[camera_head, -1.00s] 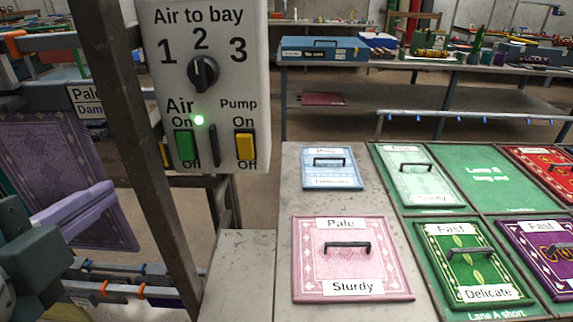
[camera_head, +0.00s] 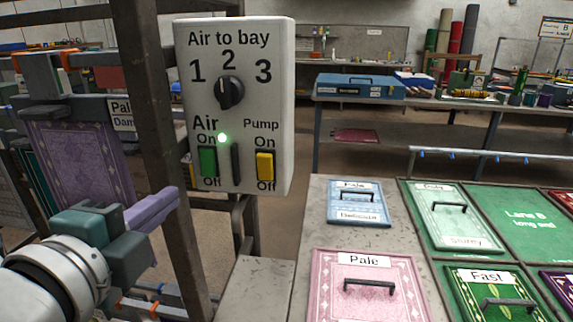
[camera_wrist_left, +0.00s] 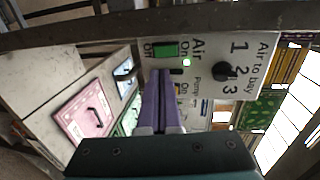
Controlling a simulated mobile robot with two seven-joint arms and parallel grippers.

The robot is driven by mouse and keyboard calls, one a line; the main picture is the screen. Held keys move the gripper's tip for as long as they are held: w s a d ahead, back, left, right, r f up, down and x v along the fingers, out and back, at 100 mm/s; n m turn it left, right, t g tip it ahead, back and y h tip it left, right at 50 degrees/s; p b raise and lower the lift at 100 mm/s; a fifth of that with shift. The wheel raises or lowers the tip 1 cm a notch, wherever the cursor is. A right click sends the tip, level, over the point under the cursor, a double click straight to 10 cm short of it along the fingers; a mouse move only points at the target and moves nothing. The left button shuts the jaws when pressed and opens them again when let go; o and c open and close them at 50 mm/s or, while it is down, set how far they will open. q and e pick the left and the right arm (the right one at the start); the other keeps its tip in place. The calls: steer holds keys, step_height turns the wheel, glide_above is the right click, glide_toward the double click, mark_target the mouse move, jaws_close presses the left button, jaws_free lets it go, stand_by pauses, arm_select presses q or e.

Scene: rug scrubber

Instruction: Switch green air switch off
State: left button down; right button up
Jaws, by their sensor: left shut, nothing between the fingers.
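The green air switch (camera_head: 207,161) sits under the word Air on the white control panel (camera_head: 283,110), between On and Off labels. A green light (camera_head: 223,138) beside it is lit. It also shows in the left wrist view (camera_wrist_left: 165,50). My left gripper (camera_head: 172,200), with purple fingers, is shut and empty, below and left of the panel in the head view. In the left wrist view its fingers (camera_wrist_left: 162,75) point at the panel near the green switch; I cannot tell whether they touch it. My right gripper is not in view.
A yellow pump switch (camera_head: 265,166) and a black rotary knob (camera_head: 229,93) share the panel. A dark metal post (camera_head: 150,110) stands just left of it. A table with a pink rug sample (camera_head: 340,300) and other samples lies to the right.

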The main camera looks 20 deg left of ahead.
mark_target(206, 173)
arm_select(q)
steer(key=x, duration=0.9)
steer(key=shift+w+a, duration=0.1)
steer(key=shift+w, duration=0.25)
step_height(206, 173, down, 2)
steer(key=t+b, duration=0.1)
steer(key=b, duration=0.3)
steer(key=shift+w+a+y, duration=0.1)
steer(key=shift+w+y, duration=0.1)
steer(key=shift+y, duration=0.1)
steer(key=shift+r, duration=0.55)
steer(key=shift+s, duration=0.15)
